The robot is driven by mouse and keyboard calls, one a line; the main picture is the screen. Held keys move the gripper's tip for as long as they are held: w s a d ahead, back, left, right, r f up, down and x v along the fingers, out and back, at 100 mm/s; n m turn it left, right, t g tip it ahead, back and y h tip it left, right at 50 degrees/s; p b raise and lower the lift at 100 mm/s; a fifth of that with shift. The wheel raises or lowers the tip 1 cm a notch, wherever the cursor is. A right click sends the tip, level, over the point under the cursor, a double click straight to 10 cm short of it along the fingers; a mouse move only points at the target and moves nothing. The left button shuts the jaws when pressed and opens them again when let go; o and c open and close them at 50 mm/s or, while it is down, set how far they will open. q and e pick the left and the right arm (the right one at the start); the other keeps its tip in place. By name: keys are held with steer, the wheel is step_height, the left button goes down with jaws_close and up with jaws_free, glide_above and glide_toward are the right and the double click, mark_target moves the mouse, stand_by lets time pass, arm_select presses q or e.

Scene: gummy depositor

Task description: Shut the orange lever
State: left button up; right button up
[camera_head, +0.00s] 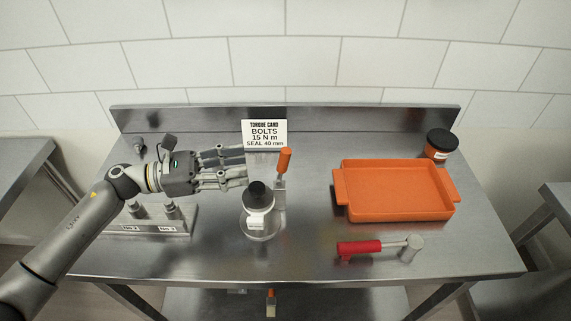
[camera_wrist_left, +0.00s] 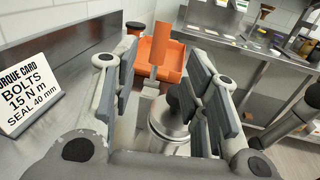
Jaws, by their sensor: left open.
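The orange lever (camera_head: 285,160) stands upright on a metal stem beside the silver depositor (camera_head: 257,222) with its black top, near the middle of the bench. My left gripper (camera_head: 243,163) comes in from the left with its fingers open, pointing right at the lever and stopping a little short of it. In the left wrist view the lever's orange grip (camera_wrist_left: 161,42) rises beyond and between the open fingers (camera_wrist_left: 160,70), and the depositor (camera_wrist_left: 168,120) sits lower between them. No contact with the lever is visible. My right gripper is out of view.
A torque card (camera_head: 264,134) stands behind the lever. An orange tray (camera_head: 345,210) and a black-lidded jar (camera_head: 441,145) are at the right. A red-handled tool (camera_head: 359,247) lies in front of the tray. A metal rack (camera_head: 185,225) is under my left arm.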

mark_target(284, 158)
arm_select(q)
steer(key=d+p, duration=0.1)
steer(key=d, duration=0.2)
steer(key=w+d+p, duration=0.1)
steer(key=d+p, duration=0.1)
steer(key=d, duration=0.1)
steer(key=d+p, duration=0.1)
steer(key=d, duration=0.2)
steer(key=shift+w+d+r, duration=0.15)
steer(key=shift+w+r, duration=0.1)
steer(key=shift+w, duration=0.15)
steer(key=shift+d+f+p, duration=0.15)
steer(key=shift+d+p, duration=0.2)
steer(key=shift+d, duration=0.25)
steer(key=shift+w, duration=0.1)
jaws_close()
